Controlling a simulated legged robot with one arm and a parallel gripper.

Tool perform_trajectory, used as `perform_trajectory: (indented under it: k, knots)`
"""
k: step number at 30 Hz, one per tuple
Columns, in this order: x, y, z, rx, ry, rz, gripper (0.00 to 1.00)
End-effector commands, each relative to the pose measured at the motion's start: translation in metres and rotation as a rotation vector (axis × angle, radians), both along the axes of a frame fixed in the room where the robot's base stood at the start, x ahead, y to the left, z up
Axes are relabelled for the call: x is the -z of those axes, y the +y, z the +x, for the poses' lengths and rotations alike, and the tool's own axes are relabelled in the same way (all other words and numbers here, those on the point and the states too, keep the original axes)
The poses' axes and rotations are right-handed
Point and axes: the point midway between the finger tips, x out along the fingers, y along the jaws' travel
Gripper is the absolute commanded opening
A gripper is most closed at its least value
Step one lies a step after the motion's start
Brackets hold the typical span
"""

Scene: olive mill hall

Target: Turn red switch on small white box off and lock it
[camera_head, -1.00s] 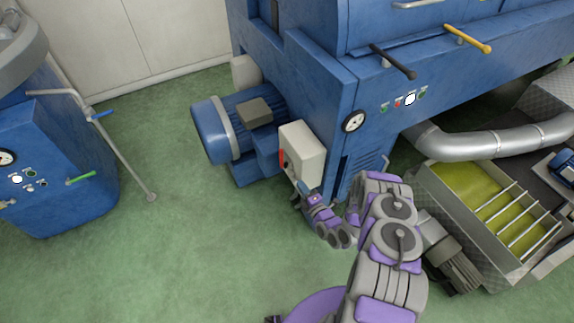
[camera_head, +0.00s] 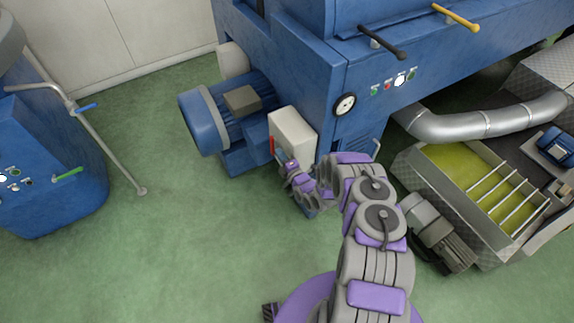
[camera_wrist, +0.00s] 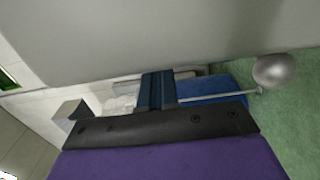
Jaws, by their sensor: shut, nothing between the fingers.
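The small white box (camera_head: 292,132) is fixed to the side of the blue machine, beside a motor. Its red switch (camera_head: 272,146) shows as a thin upright red strip on the box's left-facing side. My gripper (camera_head: 285,164) is close below the switch, at the box's lower edge; I cannot tell whether it touches. In the wrist view the gripper fingers (camera_wrist: 157,90) are together and hold nothing. A large pale grey surface, probably the box (camera_wrist: 170,35), fills the top of that view. A rounded grey knob-like thing (camera_wrist: 275,70) shows at right. The red switch does not show there.
The blue motor (camera_head: 215,118) stands left of the box. A round gauge (camera_head: 345,104) and levers with black (camera_head: 382,43) and yellow (camera_head: 456,18) handles are on the machine. A metal pipe (camera_head: 490,120) and an olive-green trough (camera_head: 470,180) lie right.

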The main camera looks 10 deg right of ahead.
Motion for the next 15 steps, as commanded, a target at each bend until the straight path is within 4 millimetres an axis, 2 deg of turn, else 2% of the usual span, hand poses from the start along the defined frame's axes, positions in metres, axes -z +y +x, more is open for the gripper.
perform_trajectory:
  k: [6, 15]
  knots:
    - [0.0, 0.008, 0.025, -0.001, -0.002, 0.0, 0.0]
    - [0.0, 0.011, 0.034, 0.0, 0.0, 0.0, 0.0]
